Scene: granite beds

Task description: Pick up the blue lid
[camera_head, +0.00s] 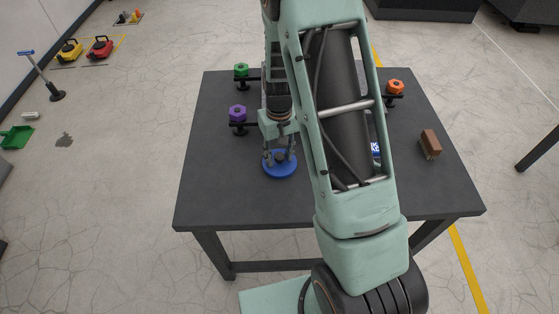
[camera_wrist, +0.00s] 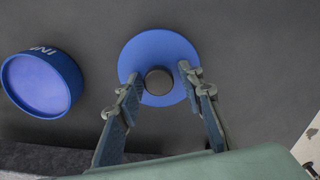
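The blue lid (camera_head: 280,173) is a flat round disc with a dark knob in its middle, lying on the dark table. In the wrist view the lid (camera_wrist: 160,45) is at top centre, and its knob (camera_wrist: 158,82) shows between the fingers. My gripper (camera_head: 280,156) is right above the lid. In the wrist view my gripper (camera_wrist: 160,75) is open, one finger on each side of the knob with a visible gap to it. A round blue container with white lettering (camera_wrist: 40,85) stands left in the wrist view; in the head view my arm hides most of it (camera_head: 375,150).
The dark table (camera_head: 225,195) also carries a green piece (camera_head: 241,70), a purple piece (camera_head: 237,113) and an orange piece (camera_head: 396,87) on dark stands. A brown block (camera_head: 430,144) is at the right. The table's front left is clear.

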